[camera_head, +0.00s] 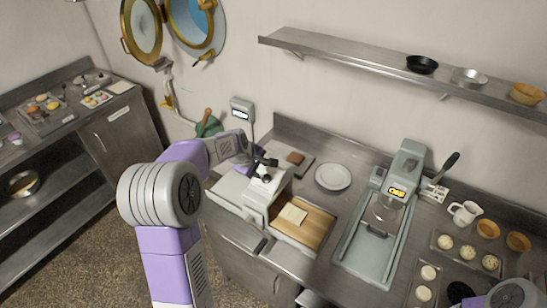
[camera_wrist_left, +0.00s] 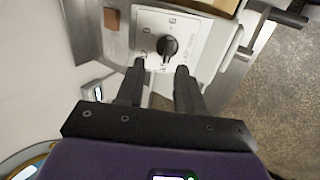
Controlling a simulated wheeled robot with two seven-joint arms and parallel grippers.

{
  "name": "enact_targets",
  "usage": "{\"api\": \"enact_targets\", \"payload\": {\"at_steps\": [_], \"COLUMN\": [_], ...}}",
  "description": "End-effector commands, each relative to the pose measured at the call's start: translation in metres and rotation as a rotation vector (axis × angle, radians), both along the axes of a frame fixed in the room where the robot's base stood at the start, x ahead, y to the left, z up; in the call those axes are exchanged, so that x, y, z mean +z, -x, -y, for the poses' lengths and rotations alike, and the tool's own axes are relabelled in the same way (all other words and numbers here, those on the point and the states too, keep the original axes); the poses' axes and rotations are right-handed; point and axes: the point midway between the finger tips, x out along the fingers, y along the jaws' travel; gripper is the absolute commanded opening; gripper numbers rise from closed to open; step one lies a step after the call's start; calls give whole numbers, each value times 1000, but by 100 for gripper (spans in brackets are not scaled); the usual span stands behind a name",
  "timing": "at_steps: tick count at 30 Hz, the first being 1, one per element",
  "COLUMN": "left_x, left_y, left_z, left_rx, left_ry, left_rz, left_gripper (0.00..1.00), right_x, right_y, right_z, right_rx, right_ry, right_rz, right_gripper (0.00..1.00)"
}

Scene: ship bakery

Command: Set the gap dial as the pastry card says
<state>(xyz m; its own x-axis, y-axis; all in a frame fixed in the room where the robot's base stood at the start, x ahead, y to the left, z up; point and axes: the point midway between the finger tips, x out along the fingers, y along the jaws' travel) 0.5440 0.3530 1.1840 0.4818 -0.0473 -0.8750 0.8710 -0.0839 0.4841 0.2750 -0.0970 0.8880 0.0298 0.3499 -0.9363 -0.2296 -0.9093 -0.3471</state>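The gap dial is a black knob (camera_wrist_left: 168,46) on a white plate with marks around it, on the sheeter (camera_head: 258,206). A 0-like mark and a 6-like mark show; I cannot tell the exact setting. My left gripper (camera_wrist_left: 160,70) is open, its two fingers apart just short of the knob, with the knob beyond and between the tips. In the head view the left gripper (camera_head: 262,165) is over the sheeter and hides part of it. My right gripper is not seen.
Dough (camera_head: 293,214) lies on the sheeter's wooden board (camera_head: 312,226). Behind are a plate (camera_head: 333,177) and a small display (camera_head: 242,110) on a post. A grey press (camera_head: 388,205), a white jug (camera_head: 465,212) and dough trays (camera_head: 465,255) stand to the right.

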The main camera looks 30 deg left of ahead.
Motion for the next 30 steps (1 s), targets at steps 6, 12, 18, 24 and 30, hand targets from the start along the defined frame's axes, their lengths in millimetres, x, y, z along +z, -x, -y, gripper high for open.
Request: {"api": "enact_targets", "payload": {"at_steps": [6, 12, 18, 24, 30], "left_x": [-23, -49, -61, -62, -62], "left_y": [-12, -27, -35, -35, -35], "left_z": [-1, 1, 1, 1, 2], "left_rx": [7, 7, 5, 5, 5], "left_ry": [3, 2, 1, 1, 1], "left_rz": [-2, -2, 1, 2, 2], "left_gripper": [37, 37, 37, 37, 17], "right_x": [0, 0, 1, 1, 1], "right_y": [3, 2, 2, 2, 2], "right_z": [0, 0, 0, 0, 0], "right_rx": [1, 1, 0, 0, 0], "right_ry": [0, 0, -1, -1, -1], "right_rz": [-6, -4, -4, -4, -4], "right_gripper": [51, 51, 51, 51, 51]}}
